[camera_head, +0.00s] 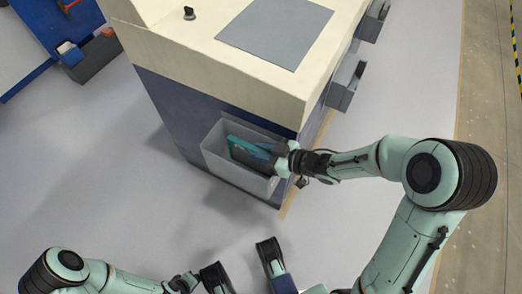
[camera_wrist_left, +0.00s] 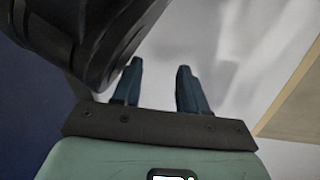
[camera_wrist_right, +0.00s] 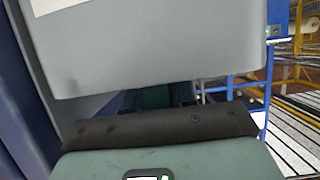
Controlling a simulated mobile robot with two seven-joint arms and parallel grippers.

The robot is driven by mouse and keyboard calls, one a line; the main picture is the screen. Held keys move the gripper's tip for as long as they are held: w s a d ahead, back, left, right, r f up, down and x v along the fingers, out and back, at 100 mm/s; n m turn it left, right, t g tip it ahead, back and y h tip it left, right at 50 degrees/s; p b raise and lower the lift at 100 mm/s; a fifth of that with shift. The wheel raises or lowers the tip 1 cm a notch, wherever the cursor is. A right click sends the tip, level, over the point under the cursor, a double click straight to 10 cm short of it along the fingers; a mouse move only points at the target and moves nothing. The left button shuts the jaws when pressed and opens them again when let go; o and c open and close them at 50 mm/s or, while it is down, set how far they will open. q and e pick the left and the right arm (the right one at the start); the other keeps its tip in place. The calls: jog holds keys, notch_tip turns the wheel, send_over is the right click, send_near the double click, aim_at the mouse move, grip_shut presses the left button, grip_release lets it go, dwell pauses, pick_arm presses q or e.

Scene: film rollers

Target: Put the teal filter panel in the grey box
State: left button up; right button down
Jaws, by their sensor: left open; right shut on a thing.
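The teal filter panel (camera_head: 249,147) shows in the head view, tilted inside the mouth of the grey box (camera_head: 236,179), with its lower part hidden by the box wall. My right gripper (camera_head: 276,158) is shut on the panel at the box's right side. In the right wrist view the grey box wall (camera_wrist_right: 150,50) fills the upper middle and hides the fingertips. My left gripper (camera_wrist_left: 160,75) is open and empty in the left wrist view, away from the box. Whether the panel touches the box floor cannot be seen.
The grey box is against the side of a cream and dark blue cabinet (camera_head: 215,50). Smaller grey bins (camera_head: 346,82) hang on the cabinet's right side. A blue table (camera_head: 40,35) stands at the far left. The floor left of the box is clear.

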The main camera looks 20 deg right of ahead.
jog(key=shift+f, duration=0.4)
jog(key=c, duration=0.9)
grip_release()
jog(key=shift+c, duration=0.2)
pick_arm(q)
jog(key=shift+s+f, duration=0.3)
jog(key=shift+s, duration=0.1)
pick_arm(e)
jog(key=shift+r, duration=0.5)
pick_arm(q)
jog(key=w+r+t+p, duration=0.2)
jog(key=w+r+p, duration=0.1)
jog(key=w+r, duration=0.3)
jog(key=shift+g, duration=0.6)
jog(key=s, duration=0.1)
jog(key=s+d+r+p, duration=0.1)
jog(key=s+d, duration=0.1)
jog(key=shift+s+d+r+p, duration=0.15)
jog(key=shift+s+d+p, duration=0.1)
jog(key=shift+s+p, duration=0.1)
pick_arm(e)
jog(key=v, duration=1.2)
jog(key=shift+r, duration=0.2)
